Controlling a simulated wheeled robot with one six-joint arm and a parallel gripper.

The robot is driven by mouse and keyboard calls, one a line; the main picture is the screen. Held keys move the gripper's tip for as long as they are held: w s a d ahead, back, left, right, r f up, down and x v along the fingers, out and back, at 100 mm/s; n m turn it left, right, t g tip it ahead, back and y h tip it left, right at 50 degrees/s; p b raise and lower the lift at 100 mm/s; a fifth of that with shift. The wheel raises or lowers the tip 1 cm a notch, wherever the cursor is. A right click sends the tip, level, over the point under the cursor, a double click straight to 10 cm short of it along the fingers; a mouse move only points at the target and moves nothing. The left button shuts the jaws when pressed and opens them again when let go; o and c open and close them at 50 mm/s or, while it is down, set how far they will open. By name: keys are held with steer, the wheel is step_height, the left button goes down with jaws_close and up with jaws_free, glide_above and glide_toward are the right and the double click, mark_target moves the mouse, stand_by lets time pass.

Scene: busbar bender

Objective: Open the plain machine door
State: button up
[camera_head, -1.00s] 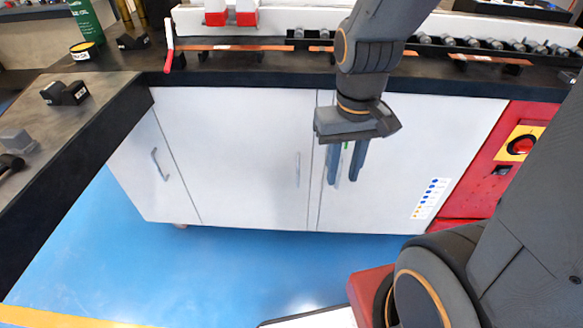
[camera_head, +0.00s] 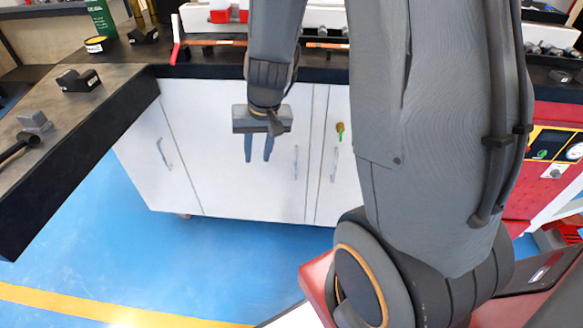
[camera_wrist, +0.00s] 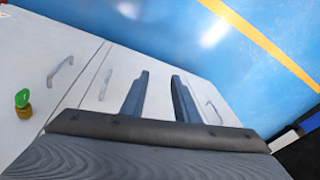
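The white machine cabinet has several doors. The middle door (camera_head: 225,165) has no lock or key on it and looks shut; its upright bar handle (camera_head: 295,162) is near its right edge. This handle also shows in the wrist view (camera_wrist: 105,86). The door to its right carries a green and brass key or lock (camera_head: 340,132) and its own handle (camera_wrist: 60,71). My gripper (camera_head: 259,160) is in front of the middle door, left of its handle, with the fingers pointing down. In the wrist view my gripper (camera_wrist: 161,95) has its two fingers apart with nothing between them.
Another white panel with a handle (camera_head: 164,153) stands at the left. A dark-edged workbench (camera_head: 90,140) juts out at the left. The blue floor (camera_head: 130,250) before the cabinet is clear. A red panel with controls (camera_head: 560,150) is at the right.

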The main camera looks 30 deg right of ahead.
steer(key=w+d+f+m+t+h, duration=0.1)
steer(key=w+d+f+m+h, duration=0.15)
steer(key=w+d+f, duration=0.55)
steer(key=m+h, duration=0.2)
steer(key=m, duration=0.1)
glide_above(295, 165)
steer(key=s+a, duration=0.2)
step_height(295, 165, down, 7)
steer(key=shift+b+x, duration=0.4)
steer(key=shift+x, duration=3.55)
jaws_close()
